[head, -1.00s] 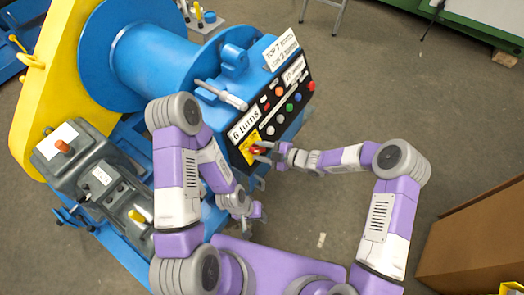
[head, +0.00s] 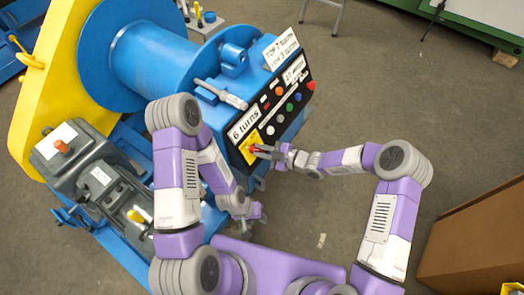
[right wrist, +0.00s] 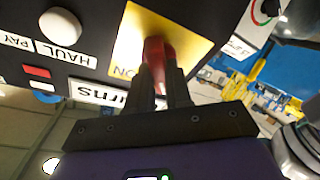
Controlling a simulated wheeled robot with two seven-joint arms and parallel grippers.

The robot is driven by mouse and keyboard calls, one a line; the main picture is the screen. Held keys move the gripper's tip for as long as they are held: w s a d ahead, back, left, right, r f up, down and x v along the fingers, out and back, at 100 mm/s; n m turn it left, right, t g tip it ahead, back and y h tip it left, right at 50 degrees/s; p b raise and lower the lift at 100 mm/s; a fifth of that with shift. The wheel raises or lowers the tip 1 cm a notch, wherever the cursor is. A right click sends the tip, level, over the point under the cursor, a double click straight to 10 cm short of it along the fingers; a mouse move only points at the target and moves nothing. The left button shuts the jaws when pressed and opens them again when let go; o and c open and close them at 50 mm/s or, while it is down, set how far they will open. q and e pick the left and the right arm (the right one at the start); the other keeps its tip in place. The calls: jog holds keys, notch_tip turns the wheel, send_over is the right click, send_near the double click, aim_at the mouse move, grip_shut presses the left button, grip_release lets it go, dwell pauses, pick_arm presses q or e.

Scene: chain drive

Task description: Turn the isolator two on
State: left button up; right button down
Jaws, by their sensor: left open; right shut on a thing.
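The isolator is a red handle (right wrist: 158,55) on a yellow plate (right wrist: 195,32), at the near lower end of the black control panel; the plate also shows in the head view (head: 247,152). The word ON is readable on the plate in the right wrist view. My right gripper (head: 260,151) is shut on the red handle, its fingers on either side (right wrist: 165,85). The fingers hide part of the handle. No number on the isolator is readable. My left gripper (head: 256,213) is open and empty, low beside the blue machine, away from the panel.
The black panel (head: 287,118) carries several coloured buttons near the handle. A "6 turns" sign (head: 243,124) and a white sign (head: 281,48) stand along the blue housing. A blue drum (head: 155,62) is behind. A brown box (head: 475,240) stands at right; floor between is clear.

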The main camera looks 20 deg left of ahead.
jog(key=m+t+b, duration=0.1)
jog(key=m, duration=0.3)
jog(key=shift+f, duration=0.1)
jog(key=m+t+b, duration=0.1)
jog(key=m, duration=0.6)
jog(key=m+t+h, duration=0.1)
jog(key=m, duration=0.2)
jog(key=shift+t+b, duration=0.3)
jog(key=shift+b, duration=0.05)
jog(key=shift+m+h, duration=0.3)
jog(key=shift+m, duration=1.9)
jog(key=c, duration=1)
grip_release()
jog(key=shift+c, duration=0.2)
jog(key=shift+t, duration=0.4)
